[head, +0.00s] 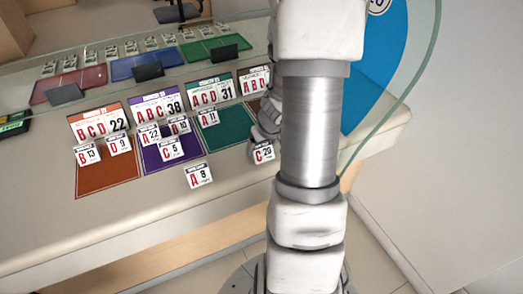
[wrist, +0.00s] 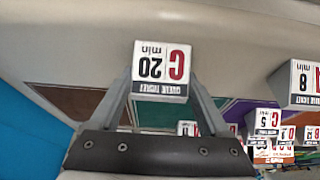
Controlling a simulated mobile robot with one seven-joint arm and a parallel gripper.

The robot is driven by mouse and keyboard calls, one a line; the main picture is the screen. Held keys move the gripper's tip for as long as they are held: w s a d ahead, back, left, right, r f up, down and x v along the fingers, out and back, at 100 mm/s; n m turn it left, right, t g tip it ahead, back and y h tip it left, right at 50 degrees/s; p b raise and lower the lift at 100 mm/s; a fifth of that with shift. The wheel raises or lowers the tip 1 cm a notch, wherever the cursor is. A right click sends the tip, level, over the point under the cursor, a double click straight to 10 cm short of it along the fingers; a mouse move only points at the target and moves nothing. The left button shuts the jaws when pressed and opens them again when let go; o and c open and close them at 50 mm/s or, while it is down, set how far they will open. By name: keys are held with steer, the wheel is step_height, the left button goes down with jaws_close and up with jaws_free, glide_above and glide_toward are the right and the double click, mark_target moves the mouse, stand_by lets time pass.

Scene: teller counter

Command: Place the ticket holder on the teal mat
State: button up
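The ticket holder marked C 20 (head: 263,153) is a small white block with a red letter and a dark strip. In the wrist view the ticket holder (wrist: 161,68) appears upside down between my fingertips, which close on both its sides. My gripper (wrist: 163,84) is shut on it. In the head view my gripper (head: 262,143) is partly hidden behind my arm, over the counter's front right part. The teal mat (head: 232,140) lies left of it, with a block marked A 11 (head: 209,118) near its back left. The teal mat (wrist: 153,112) is partly covered by my gripper in the wrist view.
An orange mat (head: 100,185) and a purple mat (head: 165,167) lie further left with several ticket blocks. Block A 8 (head: 199,175) stands near the front edge. Larger number signs (head: 212,91) line the back. A glass screen (head: 415,75) rises at right.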

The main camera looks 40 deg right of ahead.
steer(key=c, duration=0.9)
